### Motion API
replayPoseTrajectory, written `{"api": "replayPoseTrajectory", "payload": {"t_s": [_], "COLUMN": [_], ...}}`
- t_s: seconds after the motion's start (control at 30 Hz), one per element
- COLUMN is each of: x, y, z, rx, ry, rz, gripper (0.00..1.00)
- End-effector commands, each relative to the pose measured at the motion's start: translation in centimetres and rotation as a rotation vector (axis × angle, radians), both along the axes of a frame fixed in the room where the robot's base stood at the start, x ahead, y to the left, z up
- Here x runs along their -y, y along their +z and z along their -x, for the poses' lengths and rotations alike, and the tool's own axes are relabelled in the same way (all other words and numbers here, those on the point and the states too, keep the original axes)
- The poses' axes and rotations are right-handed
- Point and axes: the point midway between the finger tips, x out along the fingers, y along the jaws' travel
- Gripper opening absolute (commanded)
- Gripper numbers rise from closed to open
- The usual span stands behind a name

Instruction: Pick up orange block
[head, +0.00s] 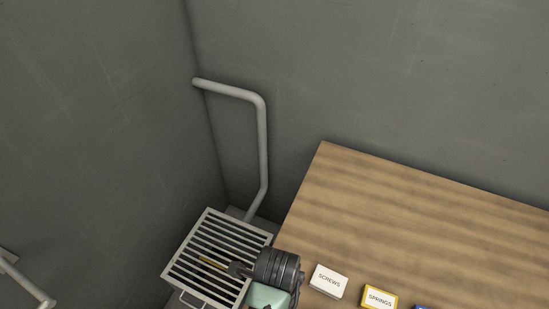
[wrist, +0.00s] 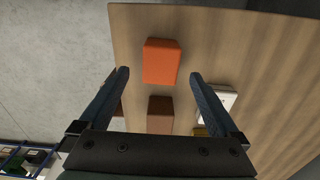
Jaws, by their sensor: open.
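The orange block (wrist: 161,61) lies on the wooden table (wrist: 140,22) near its edge in the wrist view. My gripper (wrist: 159,75) is open, with one dark finger to the left of the block and the other to its right in the picture. There is a gap between each finger and the block. The jaws hold nothing. I cannot tell how far above the block they are. The orange block does not show in the head view.
A brown block (wrist: 160,113) lies between the fingers, below the orange one in the picture. A white SCREWS box (head: 328,281) and a yellow SPRINGS box (head: 379,297) stand on the table. A slatted metal grate (head: 205,240) and wall pipe (head: 263,140) are left of it.

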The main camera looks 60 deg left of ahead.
Motion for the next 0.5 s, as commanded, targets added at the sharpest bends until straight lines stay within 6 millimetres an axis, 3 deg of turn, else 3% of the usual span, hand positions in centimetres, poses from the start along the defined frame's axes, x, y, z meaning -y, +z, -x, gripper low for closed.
{"api": "replayPoseTrajectory", "payload": {"t_s": [0.27, 0.5], "x": [-0.1, -0.4], "y": [-1.9, -5.1], "z": [0.1, 0.3], "rx": [-0.001, 0.0], "ry": [0.003, 0.002], "rz": [0.0, 0.0], "gripper": [0.97, 0.97]}}
